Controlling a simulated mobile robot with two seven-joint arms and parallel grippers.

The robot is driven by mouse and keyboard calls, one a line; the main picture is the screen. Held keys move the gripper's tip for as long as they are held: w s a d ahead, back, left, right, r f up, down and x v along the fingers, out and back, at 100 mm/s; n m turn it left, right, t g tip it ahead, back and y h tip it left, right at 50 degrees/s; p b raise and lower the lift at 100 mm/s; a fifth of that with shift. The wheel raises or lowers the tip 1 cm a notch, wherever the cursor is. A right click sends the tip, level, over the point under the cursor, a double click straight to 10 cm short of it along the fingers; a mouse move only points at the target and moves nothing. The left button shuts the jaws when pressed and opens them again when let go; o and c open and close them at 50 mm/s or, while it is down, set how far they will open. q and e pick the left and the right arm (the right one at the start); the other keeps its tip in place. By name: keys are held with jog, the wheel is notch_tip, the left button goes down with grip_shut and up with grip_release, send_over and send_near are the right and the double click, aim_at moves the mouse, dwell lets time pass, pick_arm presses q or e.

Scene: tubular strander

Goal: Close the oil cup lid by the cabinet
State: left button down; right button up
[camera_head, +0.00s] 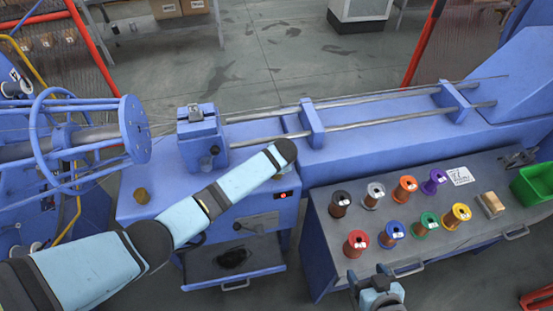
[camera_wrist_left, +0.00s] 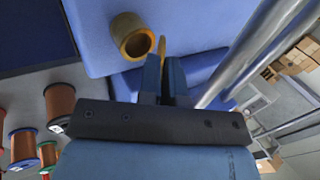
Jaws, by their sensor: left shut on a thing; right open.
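In the left wrist view a brass oil cup (camera_wrist_left: 132,38) stands on the blue machine surface, its round mouth open. Its thin brass lid (camera_wrist_left: 161,46) stands up edge-on beside the mouth. My left gripper (camera_wrist_left: 163,62) is shut on the lid, with the dark fingers on either side of it. In the head view my left arm covers this cup and the left gripper. Another brass cup (camera_head: 142,195) shows on the blue cabinet's top at the left. My right gripper (camera_head: 367,272) is open and empty in front of the spool table.
Several coloured wire spools (camera_head: 389,234) stand on the grey table (camera_head: 325,240), with a green bin (camera_head: 533,185) at its right. Metal rods (camera_head: 370,101) run along the blue machine (camera_head: 350,155) behind. A cabinet drawer (camera_head: 233,265) is pulled out below my left arm.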

pick_arm(q)
jog(key=shift+s+f+t, duration=0.3)
jog(key=shift+s+t, duration=0.05)
jog(key=shift+t, duration=0.25)
jog(key=shift+d+t+y, duration=0.1)
jog(key=shift+t+y, duration=0.2)
jog(key=c, duration=1.3)
grip_release()
jog(key=v, duration=1.4)
jog(key=shift+b, duration=0.4)
